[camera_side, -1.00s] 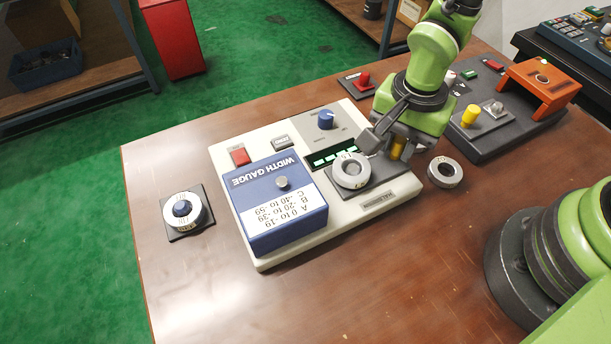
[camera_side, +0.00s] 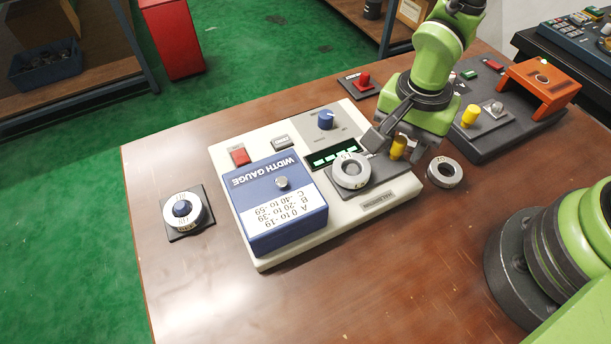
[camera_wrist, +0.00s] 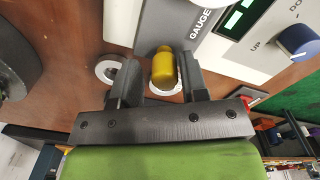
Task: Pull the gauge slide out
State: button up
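The gauge slide (camera_side: 377,178) is a dark grey plate on the right side of the cream width gauge, with a yellow knob (camera_side: 398,147) at its right end. A pale ring (camera_side: 351,170) lies on the slide. In the wrist view the knob (camera_wrist: 164,68) stands between the two fingers of my gripper (camera_wrist: 160,72). My gripper (camera_side: 394,148) is open around the knob, with a gap visible at least on the left finger's side. The slide's far edge is partly hidden by my gripper.
The blue gauge housing (camera_side: 277,205) stands left of the slide. A loose ring (camera_side: 444,172) lies on the table just right of my gripper. Another ring (camera_side: 183,210) sits on a post at far left. A dark station with an orange arch (camera_side: 540,88) stands at back right.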

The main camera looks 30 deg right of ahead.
jog(key=shift+w+r, duration=0.1)
jog(key=shift+r, duration=0.4)
jog(key=shift+a+r, duration=0.1)
jog(key=shift+r, duration=2.95)
jog(key=shift+r, duration=0.3)
jog(key=s+d+r+n+t, duration=0.2)
jog(key=s+r, duration=0.1)
jog(key=r, duration=0.3)
jog(key=s+d+r+n+t+y, duration=0.1)
jog(key=s+d+r+n+t, duration=0.1)
jog(key=r, duration=0.4)
jog(key=s+d+r+n+t+y, duration=0.1)
jog(key=s+d+r+n+t, duration=0.1)
jog(key=s+r, duration=0.4)
jog(key=shift+d+r+n+t, duration=0.15)
jog(key=shift+r+n+t, duration=0.3)
jog(key=shift+n+t, duration=0.4)
